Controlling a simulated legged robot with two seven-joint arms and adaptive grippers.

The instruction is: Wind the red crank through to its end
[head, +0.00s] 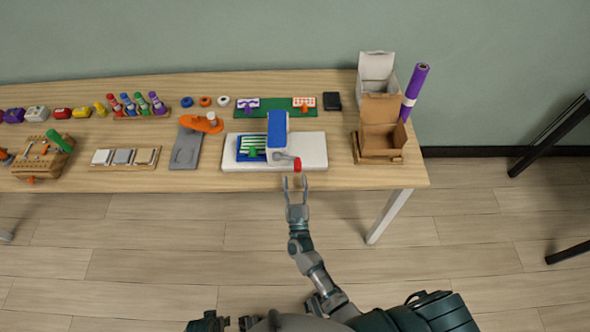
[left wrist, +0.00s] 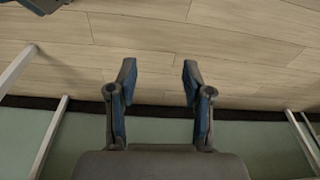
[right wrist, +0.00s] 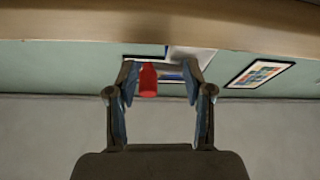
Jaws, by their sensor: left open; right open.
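The red crank knob (head: 297,164) sits at the end of a grey crank arm (head: 286,157) on the front of a white machine base (head: 313,150) with a blue upright block (head: 277,130). My right gripper (head: 295,180) is open just in front of the knob, below it in the head view. In the right wrist view the red knob (right wrist: 148,80) shows between the open fingers (right wrist: 160,78), nearer the left one; I cannot tell whether it touches. My left gripper (left wrist: 158,85) is open and empty, with floor and wall beyond it.
A striped green and white piece (head: 252,148) lies on the machine's left part. A cardboard box (head: 382,137) stands to the right, with a purple roll (head: 414,88) behind. A grey plate with an orange handle (head: 186,147) lies left.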

